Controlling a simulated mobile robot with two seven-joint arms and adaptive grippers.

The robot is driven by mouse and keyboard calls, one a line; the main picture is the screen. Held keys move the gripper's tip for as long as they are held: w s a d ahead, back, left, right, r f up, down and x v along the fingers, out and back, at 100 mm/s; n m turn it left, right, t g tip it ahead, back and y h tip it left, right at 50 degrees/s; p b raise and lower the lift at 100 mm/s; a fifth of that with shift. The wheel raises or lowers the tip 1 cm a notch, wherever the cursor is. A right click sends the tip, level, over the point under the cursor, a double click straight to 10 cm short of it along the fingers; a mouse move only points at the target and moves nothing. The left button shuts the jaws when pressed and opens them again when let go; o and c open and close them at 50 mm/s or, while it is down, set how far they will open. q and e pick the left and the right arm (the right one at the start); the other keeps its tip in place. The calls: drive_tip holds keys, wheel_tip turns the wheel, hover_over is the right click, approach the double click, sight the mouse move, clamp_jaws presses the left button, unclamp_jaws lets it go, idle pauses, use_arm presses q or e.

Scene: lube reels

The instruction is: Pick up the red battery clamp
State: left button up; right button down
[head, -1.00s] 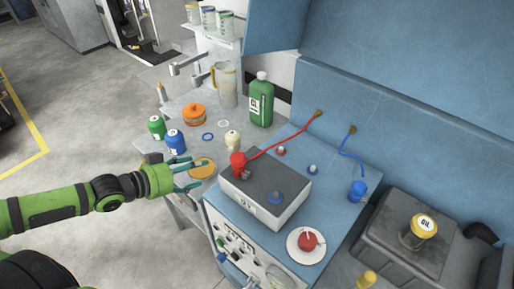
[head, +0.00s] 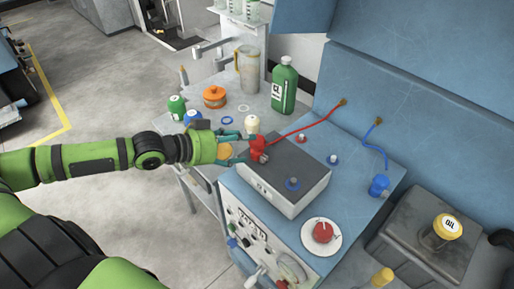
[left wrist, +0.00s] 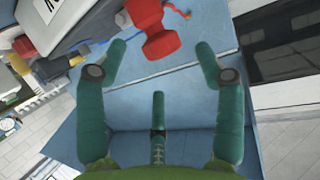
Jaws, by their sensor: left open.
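The red battery clamp (head: 258,148) stands at the left end of the grey-topped battery (head: 292,170) on the blue bench, with a red cable running from it to the back. In the left wrist view the red clamp (left wrist: 160,32) lies just beyond the fingertips, roughly between them. My left gripper (head: 240,148) is open and empty beside the clamp, its green fingers pointing at it from the left. In the left wrist view the open left gripper (left wrist: 160,58) shows its fingers spread apart. I cannot tell whether a finger touches the clamp. My right gripper is not in view.
A blue clamp (head: 379,186) stands at the right of the bench. A green oil bottle (head: 284,88), a pitcher (head: 247,72) and a cream bottle (head: 252,124) stand behind the clamp.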

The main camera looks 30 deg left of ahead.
sight(250, 142)
use_arm(q)
drive_tip(key=shift+x, duration=1.05)
drive_tip(key=shift+w+d+f, duration=0.25)
drive_tip(key=shift+w+f, duration=0.05)
drive_tip(key=shift+w, duration=0.3)
drive_tip(key=c, duration=1.4)
